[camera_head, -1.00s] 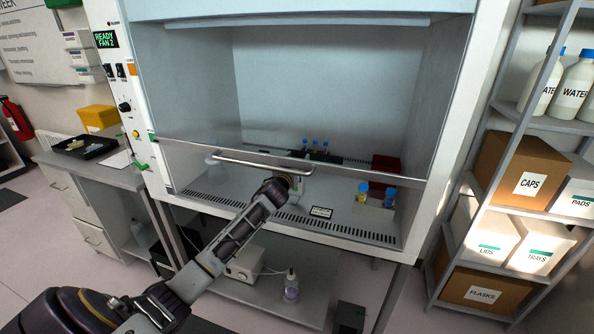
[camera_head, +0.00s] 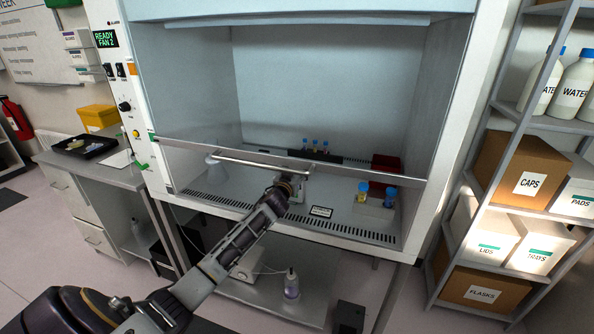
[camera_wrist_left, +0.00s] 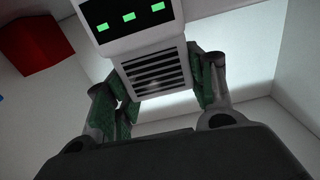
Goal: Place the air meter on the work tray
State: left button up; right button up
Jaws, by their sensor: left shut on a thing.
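The air meter is a white box with green display marks and a dark slatted vent. It fills the upper middle of the left wrist view (camera_wrist_left: 155,70), and a small part shows in the head view (camera_head: 299,193). My left gripper (camera_wrist_left: 160,95) is shut on it, with green-padded fingers on both sides of the vent. In the head view my left gripper (camera_head: 291,184) is at the cabinet's front opening, just under the sash handle. The pale cabinet floor (camera_head: 255,195) lies around it. Whether the meter touches that floor is unclear. My right gripper is not in view.
The glass sash edge with its handle (camera_head: 250,162) crosses above my left arm. Blue-capped bottles (camera_head: 375,200), a label plate (camera_head: 321,211), a rack (camera_head: 315,152) and a red box (camera_head: 385,163) stand inside. A black tray (camera_head: 85,147) lies on the left bench.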

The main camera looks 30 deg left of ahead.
pick_arm(q)
jog(key=shift+f, duration=0.1)
jog(key=o, duration=1.3)
jog(key=shift+o, duration=0.2)
jog(key=shift+s, duration=0.1)
jog(key=v, duration=1.1)
jog(key=shift+s+b, duration=0.4)
jog(key=shift+b, duration=0.05)
